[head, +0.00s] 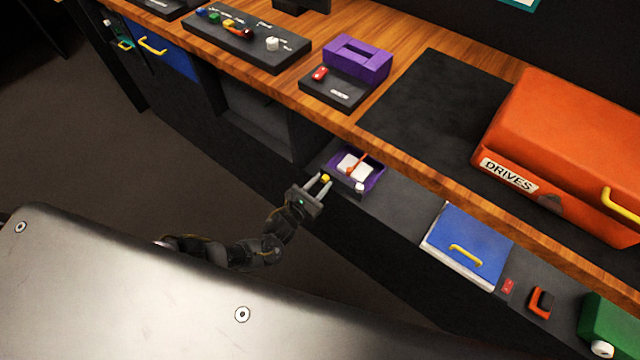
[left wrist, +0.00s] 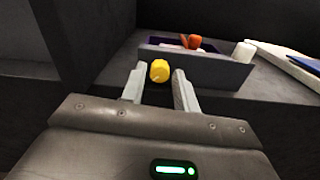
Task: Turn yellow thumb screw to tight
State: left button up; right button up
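The yellow thumb screw (head: 326,178) is a small yellow knob by the front left of a purple-rimmed holder (head: 377,180) on the dark ledge below the tabletop. In the left wrist view the screw (left wrist: 159,70) shows between my left gripper's fingertips, with a pale mark on its face. My left gripper (head: 322,184) is open, one finger on each side of the screw. A gap shows on the right finger's side; whether the left finger touches cannot be told. The holder (left wrist: 200,65) stands behind the screw. My right gripper is not in view.
A white knob (head: 361,187) is close to the right of the screw. A blue panel with a yellow handle (head: 466,255) is farther right on the ledge. The wooden tabletop edge (head: 400,166) runs just behind and above, carrying an orange DRIVES case (head: 570,150).

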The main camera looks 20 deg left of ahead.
pick_arm(q)
jog(key=shift+s+a, duration=0.2)
jog(key=shift+s, duration=0.25)
jog(key=p+v, duration=0.1)
jog(key=v, duration=0.9)
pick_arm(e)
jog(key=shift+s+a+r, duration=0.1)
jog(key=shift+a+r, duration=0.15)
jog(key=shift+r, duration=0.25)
pick_arm(q)
jog(key=shift+d, duration=0.1)
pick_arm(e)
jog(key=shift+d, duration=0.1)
